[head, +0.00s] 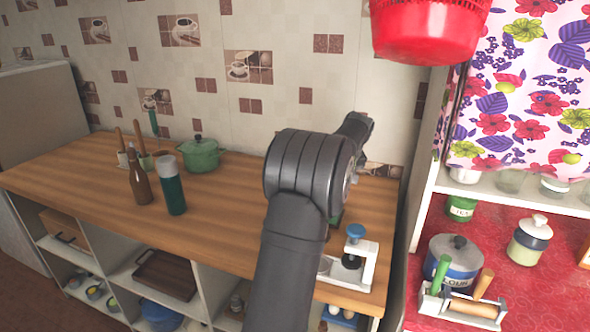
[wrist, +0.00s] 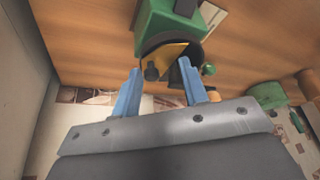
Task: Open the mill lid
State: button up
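The mill (wrist: 190,22) shows in the wrist view as a green body at the top, with a dark rounded part and a yellowish, brass-like piece (wrist: 172,54) beside it. A small dark knob (wrist: 152,73) sits on that piece. My gripper (wrist: 158,72) has two blue fingers set apart, one on each side of the knob. I cannot tell whether either finger touches the mill. In the head view my arm hides nearly all of the mill; only a bit of dark green (head: 336,214) shows beside it. Whether the lid is raised cannot be made out.
On the wooden counter (head: 105,180) stand a green pot (head: 201,155), a brown bottle (head: 138,180) and a green flask (head: 172,190). A red basket (head: 428,32) hangs above right.

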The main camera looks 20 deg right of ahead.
jog(key=m, duration=0.1)
jog(key=a+m+h, duration=0.1)
jog(key=m, duration=0.1)
jog(key=a+m+g, duration=0.1)
jog(key=m, duration=0.1)
jog(key=shift+w+h, duration=0.1)
jog(key=shift+h, duration=0.3)
jog(key=m, duration=0.1)
jog(key=a+m+h, duration=0.1)
jog(key=m, duration=0.2)
jog(key=shift+w+a+g, duration=0.2)
jog(key=shift+w+g, duration=0.15)
jog(key=shift+g, duration=0.05)
jog(key=m, duration=0.1)
jog(key=a+m+g, duration=0.1)
jog(key=m, duration=0.1)
jog(key=shift+w+r+h, duration=0.1)
jog(key=shift+w+h, duration=0.3)
jog(key=v, duration=1.7)
jog(key=d+f+n+t+y, duration=0.1)
jog(key=d+f+n, duration=0.45)
jog(key=f, duration=0.55)
jog(key=w+v, duration=0.1)
jog(key=v, duration=0.9)
jog(key=s+a+t, duration=0.1)
jog(key=s+a, duration=0.9)
jog(key=a, duration=0.3)
jog(key=shift+s, duration=0.35)
